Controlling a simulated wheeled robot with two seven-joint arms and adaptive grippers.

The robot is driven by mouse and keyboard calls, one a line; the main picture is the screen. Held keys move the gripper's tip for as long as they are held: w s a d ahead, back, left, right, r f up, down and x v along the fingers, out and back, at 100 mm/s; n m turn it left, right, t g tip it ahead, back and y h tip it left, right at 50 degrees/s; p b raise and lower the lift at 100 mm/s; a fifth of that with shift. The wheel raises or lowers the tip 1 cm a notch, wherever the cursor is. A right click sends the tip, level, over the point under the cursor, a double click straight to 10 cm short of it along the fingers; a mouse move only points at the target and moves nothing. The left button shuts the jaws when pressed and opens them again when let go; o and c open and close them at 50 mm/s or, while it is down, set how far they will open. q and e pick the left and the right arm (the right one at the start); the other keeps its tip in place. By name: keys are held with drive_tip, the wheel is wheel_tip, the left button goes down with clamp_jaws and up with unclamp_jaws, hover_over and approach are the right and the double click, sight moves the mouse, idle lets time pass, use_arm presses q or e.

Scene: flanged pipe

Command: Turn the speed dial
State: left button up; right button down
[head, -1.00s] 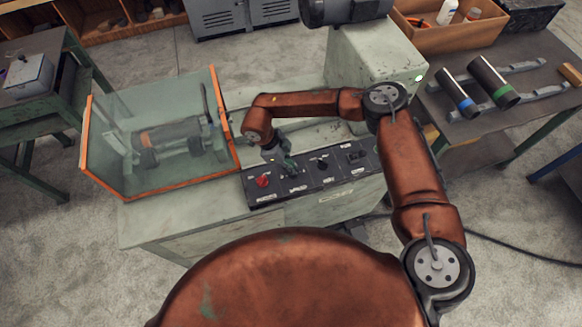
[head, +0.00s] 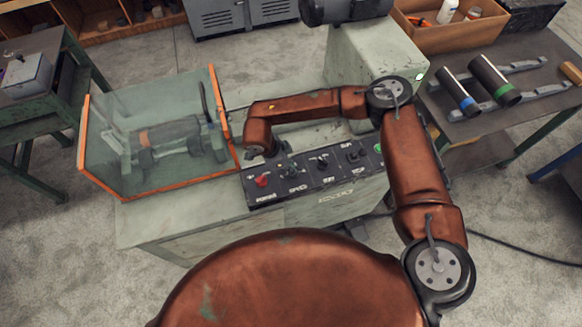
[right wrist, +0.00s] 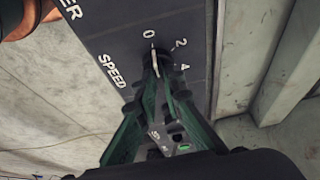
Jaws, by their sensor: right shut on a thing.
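The speed dial (right wrist: 157,66) is a dark knob with a pale pointer on the panel face marked SPEED, with 0, 2 and 4 printed around it. The pointer seems to lie near the 0 mark. My right gripper (right wrist: 163,80) has green fingers shut on the dial, one on each side, hiding part of it. In the head view the right gripper (head: 287,168) is small and partly hidden below my wrist, at the left part of the dark control panel (head: 307,191). My left gripper is in neither view.
A red knob (head: 261,181) sits just left of the dial, and a black knob (head: 322,163) sits to its right. An orange-framed clear guard (head: 160,185) stands left of the panel. A side table (head: 500,128) at right holds pipes.

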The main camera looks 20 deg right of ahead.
drive_tip(key=c, duration=2)
unclamp_jaws()
drive_tip(key=shift+c, duration=0.2)
drive_tip(key=shift+r, duration=0.1)
drive_tip(key=v, duration=1.1)
drive_tip(key=shift+a+r, duration=0.15)
drive_tip(key=shift+r, duration=0.25)
